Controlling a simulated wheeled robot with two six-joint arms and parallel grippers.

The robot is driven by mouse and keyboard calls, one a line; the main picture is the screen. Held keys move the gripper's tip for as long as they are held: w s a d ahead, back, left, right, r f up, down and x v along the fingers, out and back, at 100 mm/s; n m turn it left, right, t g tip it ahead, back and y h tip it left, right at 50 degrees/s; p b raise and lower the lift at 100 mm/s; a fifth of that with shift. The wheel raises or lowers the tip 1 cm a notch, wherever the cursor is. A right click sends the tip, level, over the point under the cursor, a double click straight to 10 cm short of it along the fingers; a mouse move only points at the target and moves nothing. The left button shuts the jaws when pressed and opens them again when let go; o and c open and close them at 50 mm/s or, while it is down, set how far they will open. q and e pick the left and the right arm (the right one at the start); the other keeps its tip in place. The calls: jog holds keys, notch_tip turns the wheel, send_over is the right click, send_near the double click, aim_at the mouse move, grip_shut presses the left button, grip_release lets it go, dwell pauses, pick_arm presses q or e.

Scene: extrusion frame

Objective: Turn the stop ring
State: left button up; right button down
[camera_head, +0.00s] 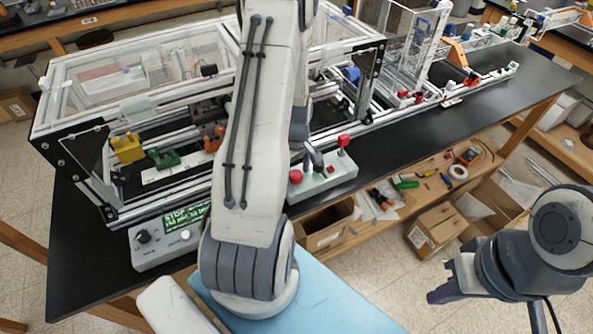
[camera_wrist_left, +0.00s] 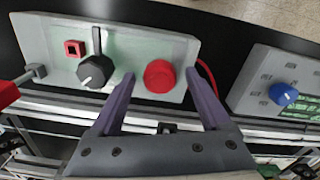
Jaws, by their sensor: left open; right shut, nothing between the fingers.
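The only stop control I can make out is a round red knob (camera_wrist_left: 159,76) on a pale green-topped control box (camera_wrist_left: 128,55) in the left wrist view. In the head view the red knob (camera_head: 296,176) sits at the left end of the box (camera_head: 335,180), on the bench's front edge. My left gripper (camera_wrist_left: 158,84) is open, its purple fingers on either side of the red knob; I cannot tell whether they touch it. In the head view my arm hides most of it. My right gripper (camera_head: 441,294) is shut and empty at the lower right, away from the bench.
A black selector knob (camera_wrist_left: 96,71) and a red square button (camera_wrist_left: 75,48) share the box. A second box (camera_head: 160,245) with a green display stands to its left. Behind is the clear-walled extrusion frame (camera_head: 90,80). A shelf with tools (camera_head: 405,185) lies below the bench.

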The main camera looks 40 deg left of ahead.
pick_arm(q)
grip_shut()
jog(key=shift+m, duration=0.3)
jog(key=m, duration=0.4)
jog(key=shift+b, duration=0.4)
jog(key=m, duration=0.5)
jog(key=shift+s+m+b, duration=0.1)
jog(key=shift+m+b, duration=0.2)
